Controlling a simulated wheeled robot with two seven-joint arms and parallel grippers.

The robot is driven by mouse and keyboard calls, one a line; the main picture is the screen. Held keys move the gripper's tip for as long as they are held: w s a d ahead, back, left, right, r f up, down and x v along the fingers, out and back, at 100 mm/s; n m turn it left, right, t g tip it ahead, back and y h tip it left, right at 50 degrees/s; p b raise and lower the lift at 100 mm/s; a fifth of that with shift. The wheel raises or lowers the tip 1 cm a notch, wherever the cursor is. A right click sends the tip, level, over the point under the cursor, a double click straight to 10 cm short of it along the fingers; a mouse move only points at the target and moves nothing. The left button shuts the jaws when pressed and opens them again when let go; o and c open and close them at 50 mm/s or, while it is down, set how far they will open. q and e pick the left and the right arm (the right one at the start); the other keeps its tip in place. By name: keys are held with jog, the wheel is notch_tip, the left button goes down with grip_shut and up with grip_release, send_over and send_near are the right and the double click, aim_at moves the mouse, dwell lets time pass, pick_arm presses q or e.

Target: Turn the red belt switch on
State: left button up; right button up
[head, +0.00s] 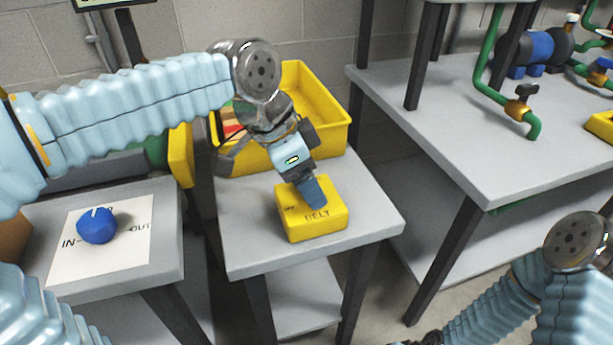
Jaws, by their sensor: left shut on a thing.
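The yellow box marked BELT (316,222) sits on the grey middle table. My left gripper (314,196) points down onto the top of this box, with its fingers shut. The red belt switch is hidden behind the fingers, which stand where it sits on the box. Which way the switch is turned does not show. My right arm comes in at the lower right, but its gripper is out of the picture.
A yellow bin (330,133) with items stands behind the box. A blue knob (97,226) on a white IN/OUT plate (75,262) is on the left table. A bench (440,110) with green pipes is at right. The middle table's front edge is clear.

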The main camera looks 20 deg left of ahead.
pick_arm(q)
jog(key=o, duration=1)
jog(key=shift+o, duration=0.2)
jog(key=p+v, duration=0.1)
jog(key=v, duration=1.3)
jog(key=shift+p, duration=0.3)
jog(key=shift+f, duration=0.1)
